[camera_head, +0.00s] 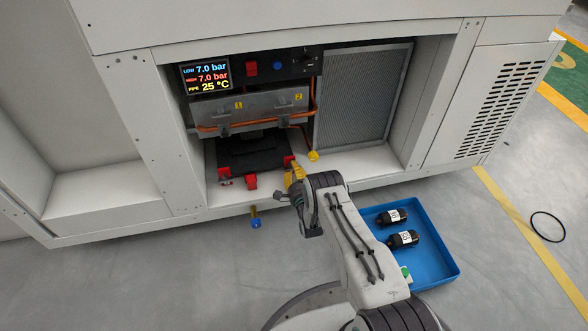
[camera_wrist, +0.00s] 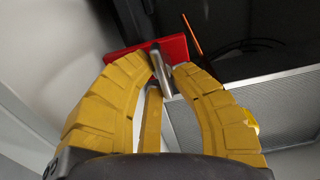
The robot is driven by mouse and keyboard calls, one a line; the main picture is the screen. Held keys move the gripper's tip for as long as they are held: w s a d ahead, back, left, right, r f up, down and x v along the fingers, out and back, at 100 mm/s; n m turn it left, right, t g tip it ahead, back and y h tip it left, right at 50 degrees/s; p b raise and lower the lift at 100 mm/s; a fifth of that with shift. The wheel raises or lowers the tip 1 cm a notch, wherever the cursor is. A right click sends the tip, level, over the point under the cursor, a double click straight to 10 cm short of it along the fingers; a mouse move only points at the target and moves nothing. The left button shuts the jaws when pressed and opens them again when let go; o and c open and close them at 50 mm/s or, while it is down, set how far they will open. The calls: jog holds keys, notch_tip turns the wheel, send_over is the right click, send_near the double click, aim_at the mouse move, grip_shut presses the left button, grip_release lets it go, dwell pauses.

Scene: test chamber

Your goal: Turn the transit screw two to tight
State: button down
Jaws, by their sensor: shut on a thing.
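My gripper (camera_head: 294,173) has yellow fingers and reaches into the open bay at the right front corner of a black base plate (camera_head: 262,152). A red piece (camera_head: 289,160) shows just beyond the fingers. In the wrist view, my gripper (camera_wrist: 163,72) is shut on a silver shaft (camera_wrist: 158,55) in front of a red block (camera_wrist: 125,58); I take this as a transit screw. No number is readable on it. Two other red pieces, one at the left (camera_head: 224,180) and one at the front (camera_head: 251,181), sit along the plate's front edge. How tight the screw is cannot be told.
A grey housing (camera_head: 265,110) with labels 1 and 2 hangs above the plate. A copper pipe (camera_head: 312,105), a yellow cap (camera_head: 313,155) and a finned panel (camera_head: 360,95) stand right of it. A blue tray (camera_head: 435,270) with black parts lies on the floor. A blue-ended fitting (camera_head: 256,222) is in front.

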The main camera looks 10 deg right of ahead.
jog(key=shift+w+d+r, duration=0.1)
jog(key=shift+d+r, duration=0.1)
jog(key=c, duration=1.2)
grip_release()
jog(key=shift+f, duration=0.1)
jog(key=shift+s+a+f, duration=0.1)
jog(key=shift+s, duration=0.1)
jog(key=shift+s, duration=0.55)
jog(key=s, duration=1)
jog(key=shift+s, duration=0.3)
